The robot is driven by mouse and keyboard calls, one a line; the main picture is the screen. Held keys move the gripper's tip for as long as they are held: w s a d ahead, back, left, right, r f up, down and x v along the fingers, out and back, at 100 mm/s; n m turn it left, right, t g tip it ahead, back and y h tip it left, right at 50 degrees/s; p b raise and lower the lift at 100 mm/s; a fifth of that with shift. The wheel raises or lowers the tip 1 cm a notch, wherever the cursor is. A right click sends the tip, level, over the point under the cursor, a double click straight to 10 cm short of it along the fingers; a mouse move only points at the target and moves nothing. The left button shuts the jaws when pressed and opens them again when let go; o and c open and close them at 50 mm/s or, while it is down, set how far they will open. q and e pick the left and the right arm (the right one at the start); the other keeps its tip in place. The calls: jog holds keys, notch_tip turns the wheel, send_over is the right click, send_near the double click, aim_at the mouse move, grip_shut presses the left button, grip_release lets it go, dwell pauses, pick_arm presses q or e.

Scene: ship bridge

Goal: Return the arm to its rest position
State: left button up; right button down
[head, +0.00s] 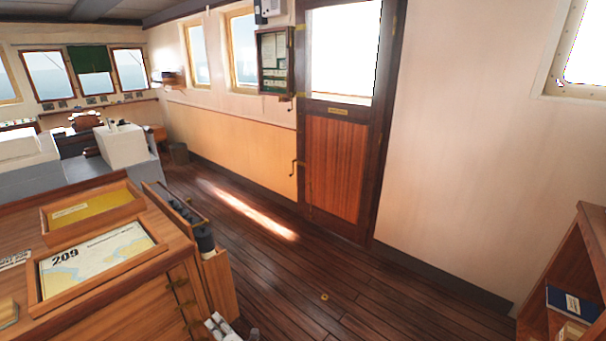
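A small part of my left gripper (234,331), white and dark grey, shows at the bottom edge, just right of the wooden chart cabinet's front. Most of it is cut off by the frame, so I cannot tell whether it is open or shut. No object shows in it. My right gripper is not in view.
The wooden chart cabinet (136,297) stands at lower left, with a framed chart (95,258) on top. A wooden bookshelf (574,262) with books is at the right edge. A closed wooden door (335,165) stands ahead. The plank floor (330,270) between is clear.

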pick_arm(q)
jog(key=d+f+n+g+h, duration=0.1)
jog(key=d+f+n+h, duration=0.25)
jog(key=f+n, duration=0.45)
jog(key=d+f+n+g+h, duration=0.2)
jog(key=f+n+h, duration=0.4)
jog(key=n, duration=0.4)
jog(key=s+d+f+n+g+h, duration=0.25)
jog(key=s+f+n, duration=0.35)
jog(key=f+n, duration=0.55)
jog(key=s+a+f+n+g, duration=0.1)
jog(key=s+a+f+n, duration=0.1)
jog(key=s, duration=1.3)
jog(key=s+a+f+n+g, duration=0.2)
jog(key=s+f, duration=0.5)
jog(key=s, duration=0.7)
jog(key=s+a+f+n+g, duration=0.2)
jog(key=s+a+f+n, duration=0.2)
jog(key=s, duration=1.1)
jog(key=shift+s+a+f+n+h, duration=0.2)
jog(key=shift+s+f+n+h, duration=0.1)
jog(key=shift+f+n+h, duration=0.2)
